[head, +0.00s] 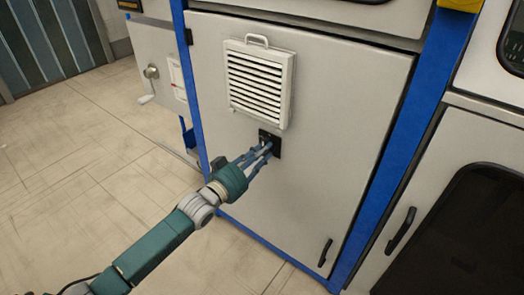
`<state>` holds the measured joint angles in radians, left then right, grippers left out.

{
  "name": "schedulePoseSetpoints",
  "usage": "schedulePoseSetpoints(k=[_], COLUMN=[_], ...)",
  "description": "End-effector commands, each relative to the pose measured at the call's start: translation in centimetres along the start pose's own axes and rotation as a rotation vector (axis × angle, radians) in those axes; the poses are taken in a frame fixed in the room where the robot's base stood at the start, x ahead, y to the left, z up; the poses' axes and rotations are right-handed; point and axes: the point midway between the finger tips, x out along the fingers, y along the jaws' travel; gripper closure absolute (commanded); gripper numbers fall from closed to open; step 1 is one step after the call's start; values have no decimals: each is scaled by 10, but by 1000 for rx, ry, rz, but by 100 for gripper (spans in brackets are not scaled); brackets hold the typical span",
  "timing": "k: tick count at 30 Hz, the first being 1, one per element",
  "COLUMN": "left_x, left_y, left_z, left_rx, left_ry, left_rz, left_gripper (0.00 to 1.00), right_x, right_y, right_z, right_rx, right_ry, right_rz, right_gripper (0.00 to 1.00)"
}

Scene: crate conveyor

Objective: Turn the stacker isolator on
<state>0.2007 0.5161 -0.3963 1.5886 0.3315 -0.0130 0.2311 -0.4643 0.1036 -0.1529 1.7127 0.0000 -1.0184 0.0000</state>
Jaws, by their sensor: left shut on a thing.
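The stacker isolator (276,140) is a small dark plate with a switch, set on the pale cabinet door below a louvred vent. My left gripper (265,149) reaches up to it from the lower left. Its blue-grey fingers are shut on the isolator's switch handle and cover most of it. Which way the handle is turned cannot be told. My right gripper is not in view.
The white louvred vent (260,80) sticks out just above the isolator. The cabinet door (330,130) has a blue frame and a black handle (325,252) low at right. A crank handle (150,73) is at upper left. The tiled floor (60,180) at left is clear.

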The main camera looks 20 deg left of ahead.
Motion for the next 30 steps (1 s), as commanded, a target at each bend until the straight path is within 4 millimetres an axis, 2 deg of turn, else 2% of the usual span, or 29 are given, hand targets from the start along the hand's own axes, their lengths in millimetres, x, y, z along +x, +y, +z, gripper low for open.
schedulePoseSetpoints(k=[14,15,17,26,30], left_x=[0,0,0,0,-11], left_y=[0,0,0,0,0], left_z=[0,0,0,0,2], left_rx=[13,13,12,12,11], left_ry=[0,0,0,0,-2], left_rz=[0,0,0,0,-1], left_gripper=[100,71,59,57,57], right_x=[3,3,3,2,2], right_y=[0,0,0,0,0], right_z=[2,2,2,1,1], right_rx=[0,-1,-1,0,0], right_ry=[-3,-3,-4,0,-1], right_rz=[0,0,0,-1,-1], right_gripper=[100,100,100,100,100])
